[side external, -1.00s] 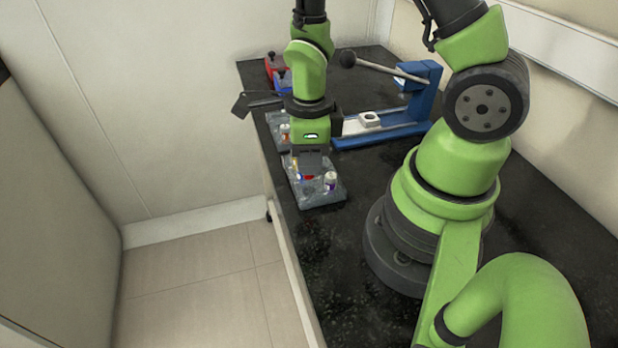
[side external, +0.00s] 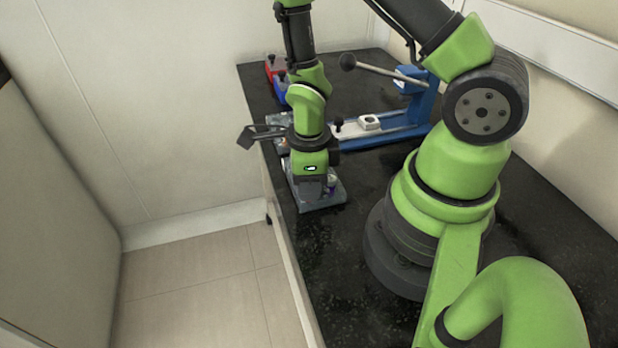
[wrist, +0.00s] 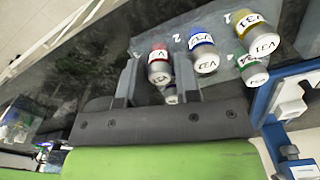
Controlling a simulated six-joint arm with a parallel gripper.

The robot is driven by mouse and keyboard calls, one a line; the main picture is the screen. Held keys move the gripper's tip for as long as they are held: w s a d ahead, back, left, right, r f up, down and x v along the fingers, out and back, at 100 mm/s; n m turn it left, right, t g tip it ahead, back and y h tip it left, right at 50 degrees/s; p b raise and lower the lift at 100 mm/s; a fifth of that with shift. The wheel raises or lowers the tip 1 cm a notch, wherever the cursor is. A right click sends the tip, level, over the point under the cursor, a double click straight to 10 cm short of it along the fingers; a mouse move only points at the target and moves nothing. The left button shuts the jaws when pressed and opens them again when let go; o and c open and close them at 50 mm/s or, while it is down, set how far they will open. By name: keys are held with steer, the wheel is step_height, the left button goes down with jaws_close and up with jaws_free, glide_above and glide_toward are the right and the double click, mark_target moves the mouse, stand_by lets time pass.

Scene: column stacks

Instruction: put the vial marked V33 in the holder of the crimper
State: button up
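My gripper (side external: 309,194) is low over the grey vial rack (side external: 328,199) at the table's near-left edge. In the wrist view its two fingers (wrist: 157,84) are apart. A red-capped vial (wrist: 159,72) shows between and beyond them, with another vial partly hidden below it. A blue-capped vial (wrist: 204,58) stands to the right; its label may read V33, but I cannot tell surely. A yellow-capped vial (wrist: 262,42) and a green-capped vial (wrist: 252,72) are further right. The blue crimper (side external: 424,107) stands behind, with its white holder (side external: 370,122) on the base.
A second rack, partly hidden by my arm, lies behind the first. Red (side external: 273,66) and blue (side external: 281,87) blocks stand at the back left. The crimper's lever (side external: 385,69) reaches out leftward above its base. The dark table (side external: 345,245) is clear in front.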

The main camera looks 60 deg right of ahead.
steer(key=shift+o, duration=1.1)
steer(key=shift+r, duration=0.1)
step_height(320, 180, up, 10)
steer(key=shift+s+d+f, duration=0.1)
steer(key=shift+d+f, duration=0.05)
steer(key=shift+f, duration=0.1)
steer(key=s+a+r+n+t, duration=0.1)
steer(key=r+n+t, duration=0.1)
steer(key=r+n, duration=0.4)
steer(key=s+a+r+n+t+y, duration=0.1)
steer(key=s+r+n+t, duration=0.1)
steer(key=r+n, duration=0.4)
steer(key=s+a+r+n+t, duration=0.2)
steer(key=r+n, duration=0.4)
steer(key=n, duration=0.6)
steer(key=shift+s+r+n+t+y, duration=0.2)
steer(key=shift+n+t+y, duration=0.1)
steer(key=shift+t+y, duration=0.15)
steer(key=shift+s+a+r+n, duration=0.2)
steer(key=shift+s+r+n, duration=0.05)
steer(key=shift+n, duration=0.45)
steer(key=c, duration=0.3)
steer(key=shift+c, duration=0.2)
